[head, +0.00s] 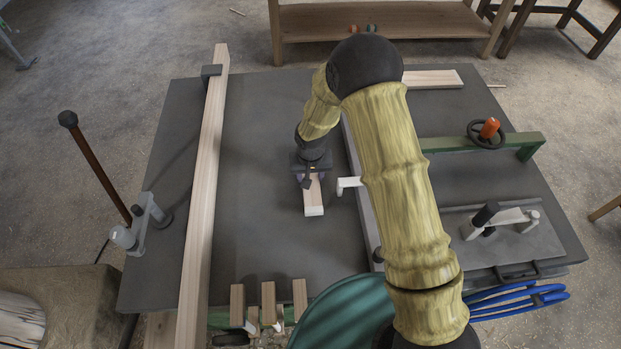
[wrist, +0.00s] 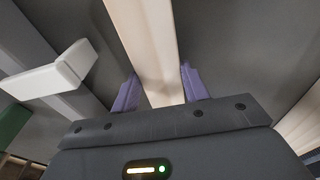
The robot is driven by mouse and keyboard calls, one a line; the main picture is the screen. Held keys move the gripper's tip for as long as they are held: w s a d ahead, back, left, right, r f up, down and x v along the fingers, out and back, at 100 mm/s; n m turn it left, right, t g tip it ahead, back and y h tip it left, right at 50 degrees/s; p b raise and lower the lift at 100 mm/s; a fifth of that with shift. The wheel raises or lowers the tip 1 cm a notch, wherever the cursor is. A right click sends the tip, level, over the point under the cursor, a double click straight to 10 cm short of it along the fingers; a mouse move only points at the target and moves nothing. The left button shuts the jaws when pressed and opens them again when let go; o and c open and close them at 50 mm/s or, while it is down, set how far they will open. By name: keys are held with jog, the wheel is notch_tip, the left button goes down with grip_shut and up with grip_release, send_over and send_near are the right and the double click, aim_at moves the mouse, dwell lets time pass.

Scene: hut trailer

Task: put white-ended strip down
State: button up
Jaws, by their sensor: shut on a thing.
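The white-ended strip (head: 314,196) is a short piece of pale wood with a white end, near the middle of the dark table (head: 265,185). My gripper (head: 311,180) points down and is shut on the strip. In the wrist view the strip (wrist: 145,45) runs between the two purple fingers of my gripper (wrist: 160,92) and out past the top edge. Its white end shows only in the head view. I cannot tell whether the strip touches the tabletop.
A long wooden beam (head: 203,190) lies along the table's left side. A white clamp arm (head: 348,184) is just right of the strip; it also shows in the wrist view (wrist: 50,80). Several short wood pieces (head: 268,300) stand at the front edge. Bare tabletop lies left of the strip.

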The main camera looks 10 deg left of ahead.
notch_tip(320, 180, up, 8)
jog(key=shift+r+b, duration=0.15)
jog(key=shift+b, duration=0.35)
